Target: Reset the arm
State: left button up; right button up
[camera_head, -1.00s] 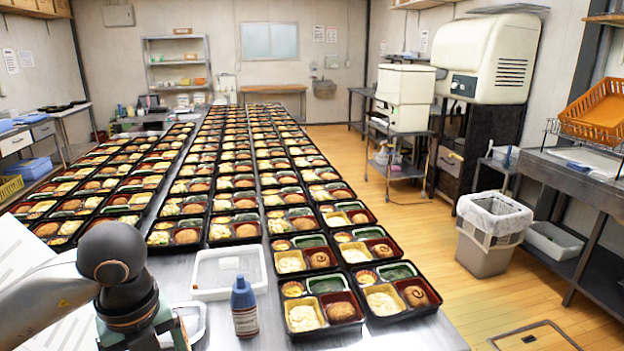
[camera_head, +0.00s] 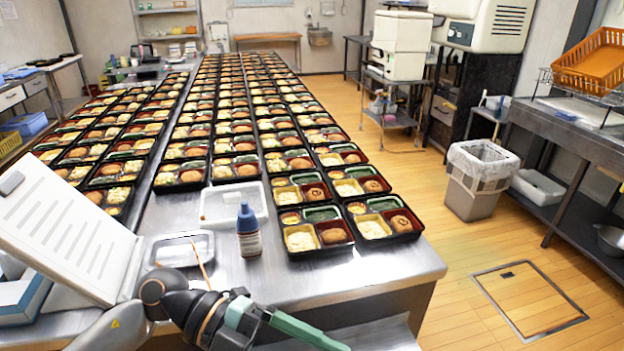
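My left arm comes in at the lower left, with its dark wrist low in front of the table's near edge. My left gripper (camera_head: 308,335) points right and down, near the bottom edge of the view. A green finger-like part shows, but the fingertips are too unclear to tell open from shut. I see nothing held in it. My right arm and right gripper are not in view.
The metal table (camera_head: 350,275) carries long rows of filled bento trays. Near its front are a white tray (camera_head: 262,203), a clear container (camera_head: 205,243) and a blue-capped bottle (camera_head: 249,235). A white binder-like stand (camera_head: 70,225) is at left. A bin (camera_head: 472,195) stands right, beside open floor.

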pick_arm(q)
jog(key=w+r+n+t+h, duration=0.4)
jog(key=w+n+t+h, duration=0.2)
jog(key=n+t+h, duration=0.3)
jog(key=w+a+f+n+t+y, duration=0.75)
jog(key=f+n+t+y, duration=0.45)
jog(key=n, duration=0.3)
jog(key=s+a+f+n+g+y, duration=0.2)
jog(key=s+f, duration=0.3)
jog(key=f, duration=0.3)
jog(key=s+a+f+n+g+y+p, duration=0.1)
jog(key=s+a+f+y, duration=0.3)
jog(key=f, duration=0.4)
jog(key=s+a+f+n+g+y, duration=0.2)
jog(key=s+a+f+n+g, duration=0.1)
jog(key=s+f, duration=0.3)
notch_tip(320, 180, down, 3)
jog(key=shift+s+a+r+n+g+y, duration=0.15)
jog(key=shift+s+n+g+y, duration=0.15)
jog(key=shift+n+y, duration=0.15)
